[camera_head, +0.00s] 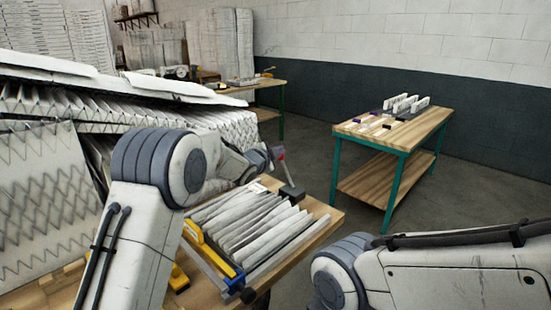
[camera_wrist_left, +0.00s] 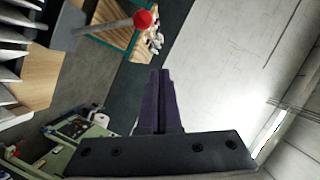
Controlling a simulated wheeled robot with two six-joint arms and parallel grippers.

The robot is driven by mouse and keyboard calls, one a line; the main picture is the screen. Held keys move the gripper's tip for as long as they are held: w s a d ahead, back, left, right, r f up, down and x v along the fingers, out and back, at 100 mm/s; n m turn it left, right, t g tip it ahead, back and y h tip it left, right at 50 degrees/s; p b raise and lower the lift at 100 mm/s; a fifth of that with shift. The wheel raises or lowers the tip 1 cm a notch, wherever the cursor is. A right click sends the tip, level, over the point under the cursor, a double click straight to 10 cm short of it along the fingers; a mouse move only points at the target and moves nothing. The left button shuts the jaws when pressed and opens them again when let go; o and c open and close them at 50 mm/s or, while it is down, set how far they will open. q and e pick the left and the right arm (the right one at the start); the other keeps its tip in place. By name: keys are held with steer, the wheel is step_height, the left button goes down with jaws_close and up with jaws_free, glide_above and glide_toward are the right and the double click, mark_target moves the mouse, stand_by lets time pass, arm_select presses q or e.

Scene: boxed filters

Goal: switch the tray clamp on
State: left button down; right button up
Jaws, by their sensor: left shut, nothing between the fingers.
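The tray clamp is a dark block (camera_head: 291,194) at the far right corner of the filter tray, with a grey lever standing up from it, tilted, and a red knob (camera_head: 281,155) on top. The lever and red knob (camera_wrist_left: 143,18) also show at the top of the left wrist view. My left gripper (camera_head: 268,154) is beside the knob, at about its height in the head view. Its dark fingers (camera_wrist_left: 160,76) are shut and empty, and appear apart from the knob. The tray (camera_head: 212,262) holds several white pleated filters. My right gripper is out of view; only its arm shows.
The tray sits on a wooden bench top (camera_head: 325,212). A large stack of pleated filters (camera_head: 40,190) crowds the left side. A wooden table with green legs (camera_head: 385,142) stands at the back right, with small boxes on it. Open floor lies between.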

arm_select(q)
steer(key=shift+v, duration=1.15)
steer(key=shift+r, duration=0.15)
